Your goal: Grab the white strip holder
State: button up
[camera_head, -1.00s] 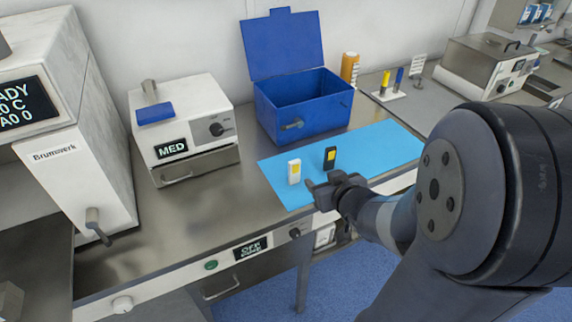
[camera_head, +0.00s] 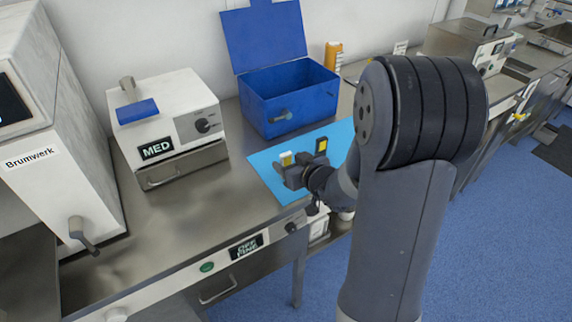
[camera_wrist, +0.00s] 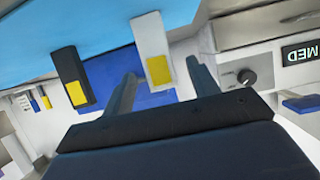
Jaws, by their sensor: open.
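The white strip holder (camera_head: 285,160) with a yellow patch stands on the light blue mat (camera_head: 262,164). My gripper (camera_head: 291,175) is in front of it and partly hides its lower part in the head view. In the wrist view, which appears upside down, the white strip holder (camera_wrist: 149,38) shows in the gap between the two open fingers of my gripper (camera_wrist: 161,72). Whether the fingers reach alongside it is not clear. No contact is visible.
A black holder with a yellow patch (camera_head: 321,147) stands just right of the white one and shows outside the fingers in the wrist view (camera_wrist: 71,75). A blue open-lidded box (camera_head: 300,98) is behind. A white MED device (camera_head: 165,105) stands left, with bare steel counter between.

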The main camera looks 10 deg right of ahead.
jog(key=shift+x, duration=1.4)
jog(key=shift+r, duration=0.1)
jog(key=c, duration=1.1)
